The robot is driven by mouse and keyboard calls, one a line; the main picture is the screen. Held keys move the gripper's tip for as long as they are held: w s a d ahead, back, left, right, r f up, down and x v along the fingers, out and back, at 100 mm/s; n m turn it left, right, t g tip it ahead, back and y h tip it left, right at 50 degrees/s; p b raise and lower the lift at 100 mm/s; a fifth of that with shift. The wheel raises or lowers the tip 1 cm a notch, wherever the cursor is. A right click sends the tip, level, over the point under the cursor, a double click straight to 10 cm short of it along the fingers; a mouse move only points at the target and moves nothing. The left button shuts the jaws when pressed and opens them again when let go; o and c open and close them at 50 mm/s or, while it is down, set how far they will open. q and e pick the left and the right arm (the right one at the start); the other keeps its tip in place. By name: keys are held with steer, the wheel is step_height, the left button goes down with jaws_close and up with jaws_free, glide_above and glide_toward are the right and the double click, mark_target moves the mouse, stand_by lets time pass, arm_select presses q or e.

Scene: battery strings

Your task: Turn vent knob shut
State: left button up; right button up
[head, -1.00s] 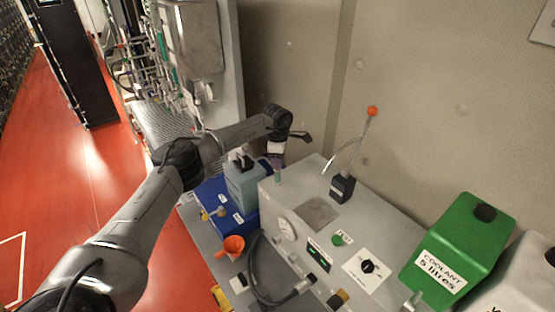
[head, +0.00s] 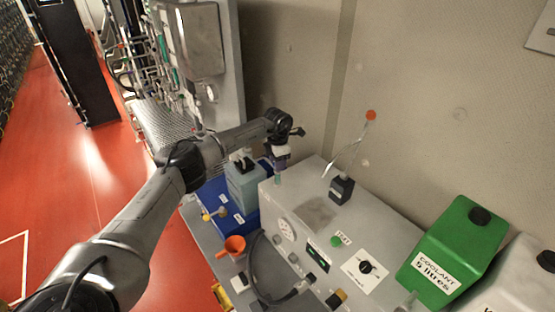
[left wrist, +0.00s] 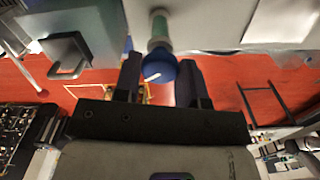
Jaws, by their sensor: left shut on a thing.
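The vent knob (left wrist: 160,67) is round and blue with a white pointer line, and sits on a green stem (left wrist: 158,28) in the left wrist view. The white line runs slantwise across its face. My left gripper (left wrist: 160,78) is shut on the knob, one dark finger on each side. In the head view my left gripper (head: 280,162) points down at the far left corner of the grey machine (head: 316,211), with the green stem (head: 278,179) just below it; the knob is mostly hidden there. My right gripper is not in view.
A grey-blue jug (head: 244,184) and a blue battery (head: 221,205) stand close beside the machine. An orange funnel (head: 232,246), a lever with an orange ball (head: 371,115) and a green coolant can (head: 455,246) are nearby. The wall is behind.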

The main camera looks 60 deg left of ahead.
arm_select(q)
steer(key=n+p, duration=0.2)
steer(key=n, duration=0.4)
steer(key=shift+r, duration=0.15)
steer(key=n+p, duration=0.1)
steer(key=n, duration=0.4)
steer(key=shift+n+p, duration=0.35)
steer(key=shift+n, duration=0.05)
steer(key=o, duration=0.9)
steer(key=shift+r+b, duration=2)
steer(key=shift+r, duration=4.8)
